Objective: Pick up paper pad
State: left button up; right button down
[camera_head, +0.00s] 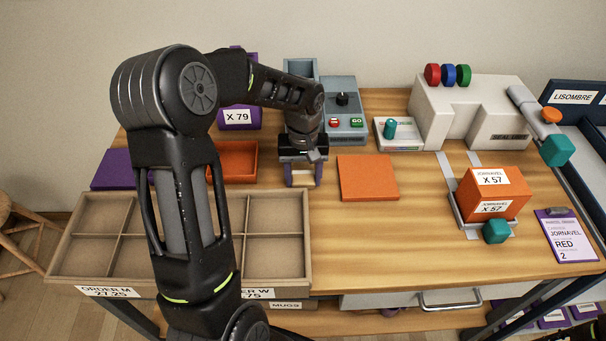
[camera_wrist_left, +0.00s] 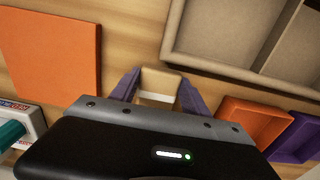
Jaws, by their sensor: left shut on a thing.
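The paper pad appears as a small cream and tan block (camera_head: 302,179) with a pale band, low over the wooden table. It also shows between the fingers in the left wrist view (camera_wrist_left: 160,82). My left gripper (camera_head: 303,178) points down with its purple fingers on both sides of the block and is shut on it. In the left wrist view the gripper (camera_wrist_left: 158,92) hides part of the pad. I cannot tell whether the pad touches the table. My right gripper is not in view.
An orange square mat (camera_head: 368,178) lies right of the gripper. An orange tray (camera_head: 234,162) is at its left. A divided wooden box (camera_head: 310,235) stands in front. A grey button box (camera_head: 345,125) stands behind. A white press (camera_head: 470,115) and orange cube (camera_head: 505,206) are further right.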

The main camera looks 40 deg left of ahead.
aim_at(303, 179)
pick_arm(q)
jog(key=c, duration=0.6)
notch_tip(303, 179, up, 10)
jog(key=shift+r+b, duration=0.1)
jog(key=shift+b, duration=0.2)
dwell(0.6)
